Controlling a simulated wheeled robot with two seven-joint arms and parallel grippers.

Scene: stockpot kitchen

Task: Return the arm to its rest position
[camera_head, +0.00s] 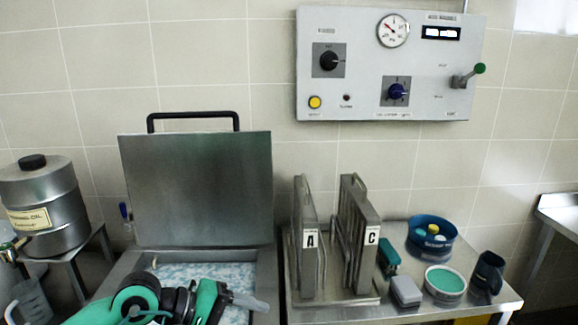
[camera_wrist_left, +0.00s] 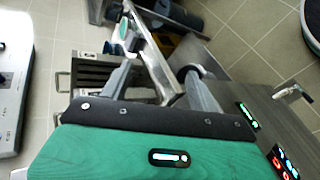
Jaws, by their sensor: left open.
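My left arm comes in from the lower left in the head view, green and black. Its left gripper (camera_head: 252,302) is over the front right part of the open steel basin (camera_head: 270,285). In the left wrist view the two grey fingers (camera_wrist_left: 160,85) stand well apart with nothing held between them. The basin's lid (camera_head: 200,188) stands upright behind it, with a black handle on top. White and blue contents show inside the basin, partly hidden by my arm. My right gripper is in neither view.
Right of the basin, a steel table (camera_head: 395,311) carries racked panels marked A (camera_head: 309,245) and C (camera_head: 371,240), a blue bowl (camera_head: 431,246), a green-topped tub (camera_head: 445,285) and a dark mug (camera_head: 487,276). A steel canister (camera_head: 60,212) stands left. A control panel (camera_head: 352,88) hangs on the wall.

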